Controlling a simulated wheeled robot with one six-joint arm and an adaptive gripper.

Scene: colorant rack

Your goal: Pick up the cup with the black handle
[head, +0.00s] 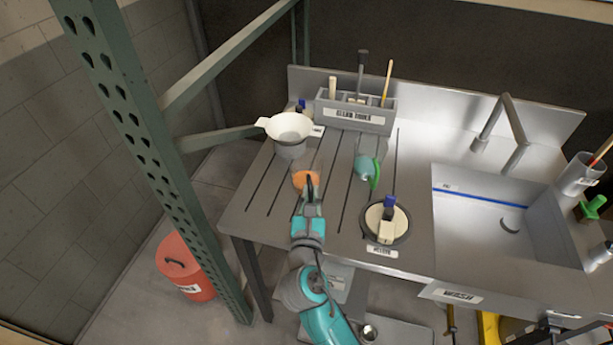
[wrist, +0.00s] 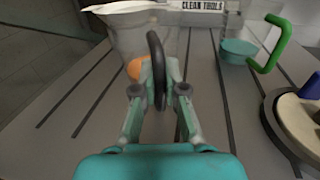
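The cup with the black handle (wrist: 157,60) is clear, with orange (wrist: 136,69) in its lower part. In the head view the orange cup (head: 303,179) stands on the grooved steel drainboard, with its handle towards me. My gripper (head: 309,196) is right at the handle. In the wrist view my gripper (wrist: 160,75) has its fingers drawn fairly close together, one on each side of the black handle. Whether both fingertips press on it cannot be told. The fingers partly hide the cup's lower body.
A white funnel-topped container (head: 290,128) stands just behind the cup. A teal cup with a green handle (head: 375,175) is to the right. A round pot with a blue-and-cream brush (head: 387,223) sits nearer, beside the sink (head: 490,225). A clean-tools box (head: 355,115) is at the back.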

